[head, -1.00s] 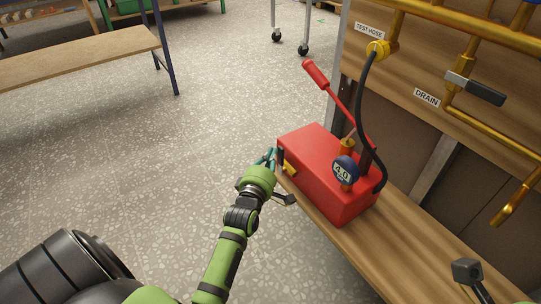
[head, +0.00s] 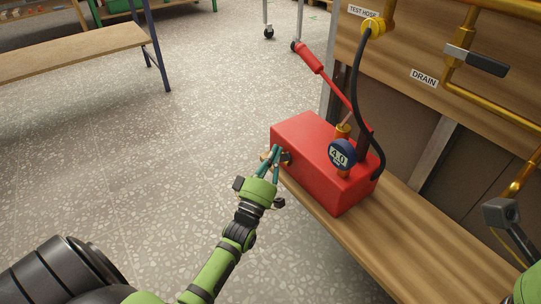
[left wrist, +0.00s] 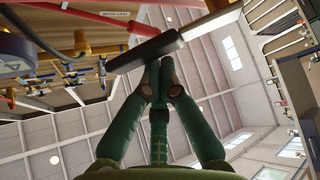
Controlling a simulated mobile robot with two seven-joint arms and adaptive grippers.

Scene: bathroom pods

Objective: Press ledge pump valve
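The red pump box (head: 320,160) stands on the wooden ledge (head: 410,225), with a blue round gauge (head: 342,153) reading 4.0. My left gripper (head: 272,152) is at the box's left end and hides much of the valve there. In the left wrist view, a black lever (left wrist: 145,51) crosses just beyond my green fingertips (left wrist: 158,72). The fingertips are close together and look shut, with nothing between them. I cannot tell whether they touch the lever. Part of my right arm (head: 525,288) shows at the lower right; its fingers cannot be made out.
The pump's red handle (head: 312,58) slants up to the left. A black hose (head: 355,85) runs from the box to a yellow wall fitting (head: 373,27). Yellow pipes and a drain handle (head: 475,61) are on the wall panel.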

